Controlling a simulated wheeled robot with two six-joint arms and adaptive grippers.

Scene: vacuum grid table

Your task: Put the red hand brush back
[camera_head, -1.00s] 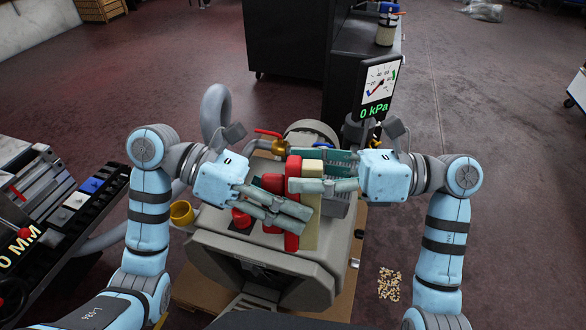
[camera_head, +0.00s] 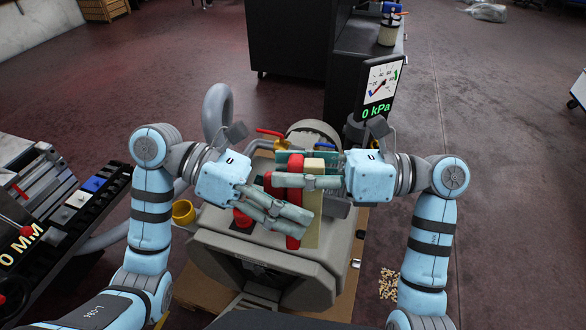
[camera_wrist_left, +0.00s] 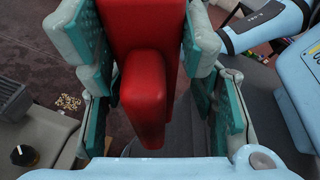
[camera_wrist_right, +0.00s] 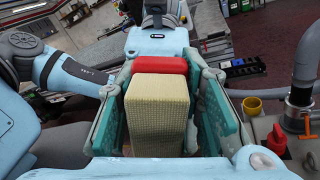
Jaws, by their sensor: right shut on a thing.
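The red hand brush (camera_head: 293,243) is held above the grey machine, with its cream bristle block (camera_head: 312,233) facing right. My left gripper (camera_head: 300,221) has its fingers on either side of the red handle, which also shows in the left wrist view (camera_wrist_left: 147,95); the jaws look open around it. My right gripper (camera_head: 283,171) comes from the right and is shut on the brush from the bristle side. In the right wrist view the bristle block (camera_wrist_right: 157,105) sits between its fingers. The finger contacts are partly hidden.
The grey machine (camera_head: 300,268) lies below the brush, with a red knob (camera_head: 242,218) and a yellow cup (camera_head: 183,211) on its left side. A gauge panel reading 0 kPa (camera_head: 380,88) stands behind. A black-railed bench (camera_head: 75,225) is at left. Open floor lies right.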

